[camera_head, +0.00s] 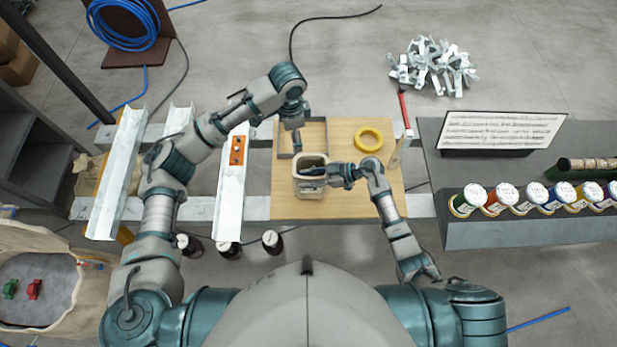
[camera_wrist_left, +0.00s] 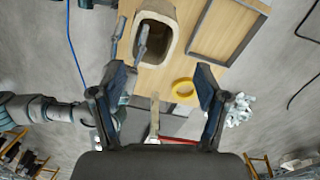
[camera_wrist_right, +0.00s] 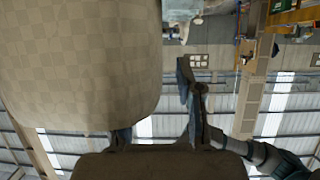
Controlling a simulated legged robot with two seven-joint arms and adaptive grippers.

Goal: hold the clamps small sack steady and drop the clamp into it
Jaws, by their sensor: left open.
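The small sack (camera_head: 309,190), beige and open-topped, stands on the wooden board; the left wrist view shows its mouth (camera_wrist_left: 174,28). My left gripper (camera_head: 297,146) is above and just behind the sack, open, with nothing between its fingers (camera_wrist_left: 158,85). My right gripper (camera_head: 328,176) is at the sack's right rim. The sack (camera_wrist_right: 80,60) hides part of one right finger, while the other shows outside its edge, so its grip is unclear. A narrow grey shape crosses the mouth; I cannot tell whether it is a finger or a clamp. Several pale clamps (camera_head: 433,66) lie heaped at the back right.
On the wooden board (camera_head: 345,208) are a shallow tray (camera_head: 316,127) behind the sack and a yellow ring (camera_head: 368,139) to its right. Metal channels (camera_head: 231,190) lie at left. Several lidded jars (camera_head: 505,197) and a sign (camera_head: 502,130) stand at right.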

